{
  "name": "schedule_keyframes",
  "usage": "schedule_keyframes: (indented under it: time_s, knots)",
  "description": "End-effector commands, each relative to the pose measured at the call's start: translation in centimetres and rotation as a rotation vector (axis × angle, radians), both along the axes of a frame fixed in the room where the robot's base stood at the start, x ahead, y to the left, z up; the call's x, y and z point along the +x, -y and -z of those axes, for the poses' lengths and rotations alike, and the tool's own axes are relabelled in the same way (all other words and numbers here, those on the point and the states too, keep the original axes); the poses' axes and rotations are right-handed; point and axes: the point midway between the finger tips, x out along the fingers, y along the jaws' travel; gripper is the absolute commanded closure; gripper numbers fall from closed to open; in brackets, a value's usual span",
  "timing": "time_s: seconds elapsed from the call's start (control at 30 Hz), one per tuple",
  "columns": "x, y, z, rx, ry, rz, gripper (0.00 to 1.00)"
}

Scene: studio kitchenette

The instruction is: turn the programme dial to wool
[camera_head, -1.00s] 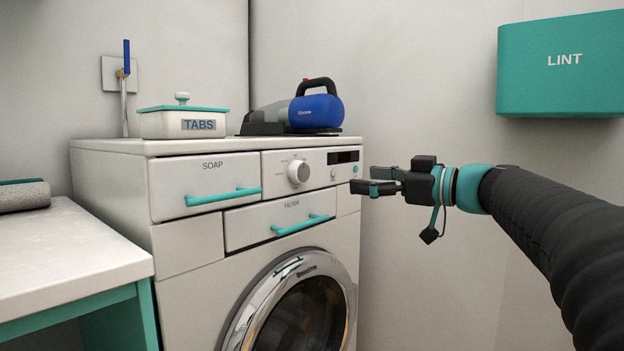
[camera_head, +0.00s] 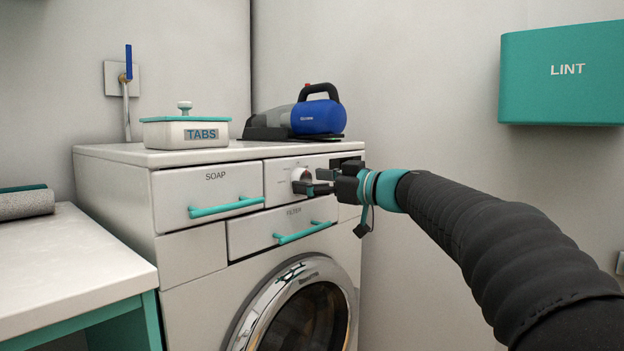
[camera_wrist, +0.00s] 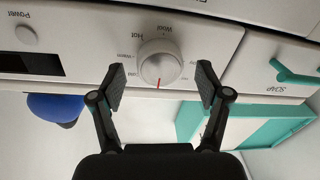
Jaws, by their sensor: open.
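The round white programme dial (camera_head: 299,174) is on the washing machine's front panel, right of the soap drawer. In the wrist view the dial (camera_wrist: 158,62) shows whole, with its red mark at the bottom edge. The word Wool is printed above the dial there, on the side opposite the mark, with Hot to its left. My gripper (camera_head: 313,181) is open in front of the dial. In the wrist view its fingers (camera_wrist: 160,84) stand left and right of the dial, with a gap on each side.
The washing machine's teal soap handle (camera_head: 226,207) and filter handle (camera_head: 304,233) stick out left of and below the dial. A power button (camera_wrist: 26,35) is on the same panel. A blue vacuum (camera_head: 318,117) and a TABS box (camera_head: 186,132) stand on top.

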Motion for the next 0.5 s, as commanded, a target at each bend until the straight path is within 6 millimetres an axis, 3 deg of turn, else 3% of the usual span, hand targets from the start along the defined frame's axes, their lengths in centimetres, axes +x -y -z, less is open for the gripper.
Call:
schedule_keyframes:
  time_s: [0.3, 0.5]
  knots:
    - [0.12, -0.21, 0.02, 0.0, 0.0, 0.0, 0.24]
    - [0.11, -0.2, 0.01, 0.0, 0.0, 0.0, 0.74]
